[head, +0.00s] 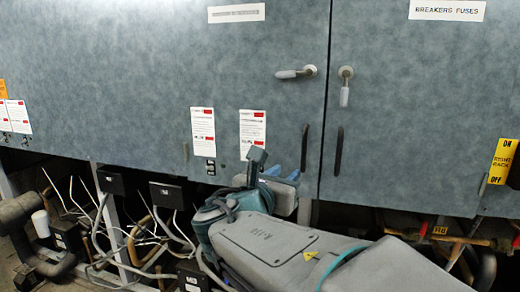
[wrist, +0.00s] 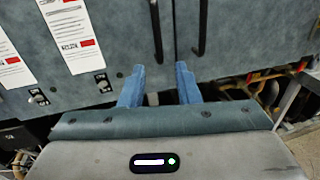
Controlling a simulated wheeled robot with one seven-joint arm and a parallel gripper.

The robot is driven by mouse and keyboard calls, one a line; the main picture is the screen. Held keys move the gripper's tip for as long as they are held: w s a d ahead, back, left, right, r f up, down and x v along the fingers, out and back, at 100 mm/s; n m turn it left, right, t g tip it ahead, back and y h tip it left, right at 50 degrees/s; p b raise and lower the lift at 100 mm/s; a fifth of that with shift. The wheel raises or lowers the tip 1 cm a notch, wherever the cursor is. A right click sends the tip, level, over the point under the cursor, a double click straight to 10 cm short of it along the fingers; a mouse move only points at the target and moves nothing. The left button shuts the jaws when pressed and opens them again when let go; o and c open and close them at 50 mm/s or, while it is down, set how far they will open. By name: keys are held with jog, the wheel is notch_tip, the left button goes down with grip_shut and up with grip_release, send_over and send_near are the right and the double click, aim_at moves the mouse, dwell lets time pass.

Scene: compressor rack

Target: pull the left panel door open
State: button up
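The left panel door (head: 120,75) is a large blue-grey panel that looks shut, with its edge beside the right door. Its lever handle (head: 296,73) lies horizontal, pointing left. Its black vertical pull handle (head: 305,147) is near the lower right edge; it also shows in the wrist view (wrist: 157,32). My gripper (head: 280,173) is just below and left of that pull handle in the head view. In the wrist view my gripper (wrist: 160,84) has its two blue fingers apart with nothing between them. The pull handle is beyond the fingertips, roughly in line with the gap.
The right door (head: 420,110) has a vertical lever handle (head: 345,86) and its own black pull handle (head: 338,150), close beside the left one. Pipes and cables (head: 130,240) fill the space below the doors. A yellow switch label (head: 502,162) is at the right.

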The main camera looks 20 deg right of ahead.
aim_at(303, 153)
jog(key=x, duration=0.4)
jog(key=p+x, duration=0.1)
jog(key=x, duration=0.4)
jog(key=p+x, duration=0.1)
jog(key=x, duration=0.3)
jog(key=shift+w+d+r, duration=0.15)
jog(key=shift+w+r, duration=0.2)
jog(key=shift+w, duration=0.1)
jog(key=shift+c, duration=0.2)
grip_shut()
